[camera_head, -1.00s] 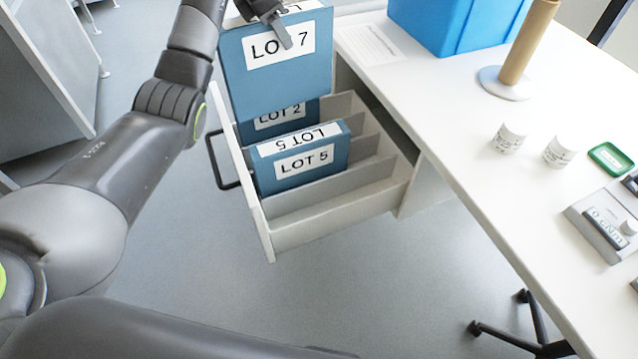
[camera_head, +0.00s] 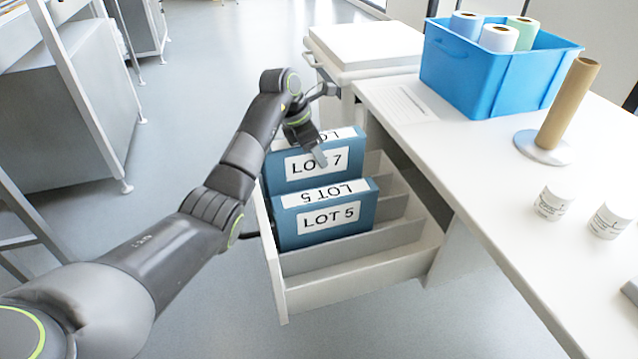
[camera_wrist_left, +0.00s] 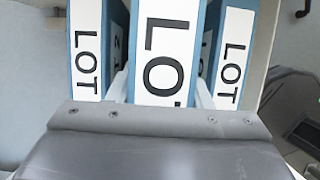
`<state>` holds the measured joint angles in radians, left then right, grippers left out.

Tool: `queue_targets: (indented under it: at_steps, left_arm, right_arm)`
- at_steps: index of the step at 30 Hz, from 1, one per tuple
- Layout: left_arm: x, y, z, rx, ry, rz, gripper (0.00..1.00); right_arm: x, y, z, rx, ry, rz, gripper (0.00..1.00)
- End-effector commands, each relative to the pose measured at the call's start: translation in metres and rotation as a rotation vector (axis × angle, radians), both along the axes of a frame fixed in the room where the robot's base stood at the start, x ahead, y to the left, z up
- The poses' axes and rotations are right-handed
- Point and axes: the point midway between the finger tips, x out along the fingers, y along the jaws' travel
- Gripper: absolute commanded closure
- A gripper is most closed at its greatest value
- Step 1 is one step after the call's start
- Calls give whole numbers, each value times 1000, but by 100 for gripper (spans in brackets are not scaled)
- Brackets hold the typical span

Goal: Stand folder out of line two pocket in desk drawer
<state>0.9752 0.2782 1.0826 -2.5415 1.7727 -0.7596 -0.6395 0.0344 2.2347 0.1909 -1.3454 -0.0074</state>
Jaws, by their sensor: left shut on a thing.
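The blue LOT 7 folder (camera_head: 280,180) stands upright in the open desk drawer (camera_head: 350,285), just behind the blue LOT 5 folder (camera_head: 290,232). My left gripper (camera_head: 319,153) is shut on its top spine. The LOT 5 folder hides its lower part, so I cannot tell whether it rests on the drawer floor. In the left wrist view the held folder's spine (camera_wrist_left: 165,50) is between two other spines, the left one (camera_wrist_left: 87,50) with a 2 on its face. The LOT 2 folder is hidden in the head view. My right gripper is not in view.
Grey dividers (camera_head: 395,232) split the drawer, and the front slots are empty. The white desk (camera_head: 480,165) to the right holds a blue bin (camera_head: 460,85) with rolls, a cardboard tube (camera_head: 568,105) on a stand and two white jars (camera_head: 553,203). Open floor lies left.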

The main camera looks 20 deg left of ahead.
Motion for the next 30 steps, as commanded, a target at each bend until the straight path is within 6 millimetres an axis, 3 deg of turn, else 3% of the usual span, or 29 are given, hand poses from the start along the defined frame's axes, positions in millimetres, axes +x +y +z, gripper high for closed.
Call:
queue_targets:
  at_steps: [3,11,19,30]
  left_arm:
    - [0,-1,-20,-2,-1,0,100]
    - [0,-1,-38,-1,-1,-1,100]
    - [0,-1,-79,-1,-1,0,100]
    - [1,-1,-84,-1,-4,0,100]
  right_arm:
    - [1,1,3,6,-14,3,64]
    - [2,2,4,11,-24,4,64]
    - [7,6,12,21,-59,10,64]
    - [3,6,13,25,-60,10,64]
